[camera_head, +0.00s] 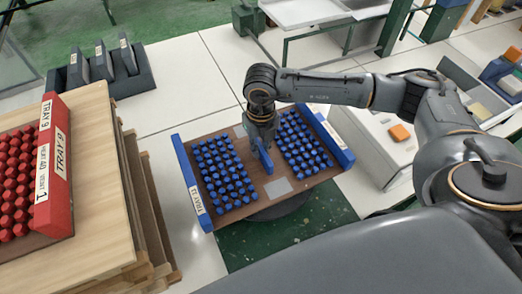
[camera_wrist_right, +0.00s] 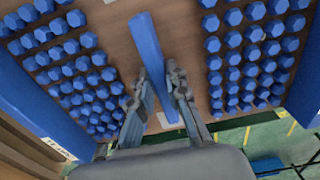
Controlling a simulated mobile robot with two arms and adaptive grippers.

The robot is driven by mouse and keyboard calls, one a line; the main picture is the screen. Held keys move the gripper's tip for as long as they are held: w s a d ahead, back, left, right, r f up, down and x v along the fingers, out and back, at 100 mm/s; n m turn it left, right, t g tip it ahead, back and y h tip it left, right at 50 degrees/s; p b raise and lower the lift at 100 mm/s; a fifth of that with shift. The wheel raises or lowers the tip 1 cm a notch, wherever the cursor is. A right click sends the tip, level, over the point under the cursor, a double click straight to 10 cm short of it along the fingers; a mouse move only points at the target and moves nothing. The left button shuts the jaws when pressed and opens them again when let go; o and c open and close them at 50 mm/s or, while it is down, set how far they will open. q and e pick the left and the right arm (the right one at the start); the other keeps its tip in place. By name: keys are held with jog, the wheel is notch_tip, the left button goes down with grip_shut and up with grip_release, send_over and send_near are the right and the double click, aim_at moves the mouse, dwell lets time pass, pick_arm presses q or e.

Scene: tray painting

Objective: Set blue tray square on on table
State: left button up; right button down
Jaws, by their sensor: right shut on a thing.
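The blue tray (camera_head: 256,192) has a brown board, blue side walls and two blocks of blue hexagonal pegs, with a label reading TRAY 11. In the head view it sits at an angle in the middle, over a dark round support (camera_head: 290,206). I cannot tell whether it touches that support. My right gripper (camera_head: 262,146) is over the tray's middle, shut on the upright blue handle (camera_head: 267,161) between the peg blocks. In the right wrist view the fingers (camera_wrist_right: 160,90) stand on both sides of the handle (camera_wrist_right: 147,45). My left gripper is not in view.
A stack of wooden boards (camera_head: 88,190) stands to the left with a red tray (camera_head: 60,165) on it. A dark rack (camera_head: 125,82) is behind. A white cabinet (camera_head: 375,150) with an orange block (camera_head: 399,132) stands close on the right. White floor panels (camera_head: 185,75) lie beyond.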

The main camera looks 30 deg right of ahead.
aim_at(261, 154)
jog(key=shift+w+d+f, duration=0.15)
jog(key=shift+w+f, duration=0.05)
jog(key=shift+w, duration=0.05)
notch_tip(261, 154, down, 2)
jog(key=shift+p, duration=0.8)
jog(key=shift+f, duration=0.6)
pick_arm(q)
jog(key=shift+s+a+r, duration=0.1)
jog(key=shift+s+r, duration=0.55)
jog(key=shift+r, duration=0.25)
pick_arm(e)
jog(key=c, duration=1.8)
grip_release()
jog(key=shift+f, duration=0.25)
jog(key=o, duration=0.5)
jog(key=shift+r, duration=0.1)
jog(key=shift+c, duration=0.2)
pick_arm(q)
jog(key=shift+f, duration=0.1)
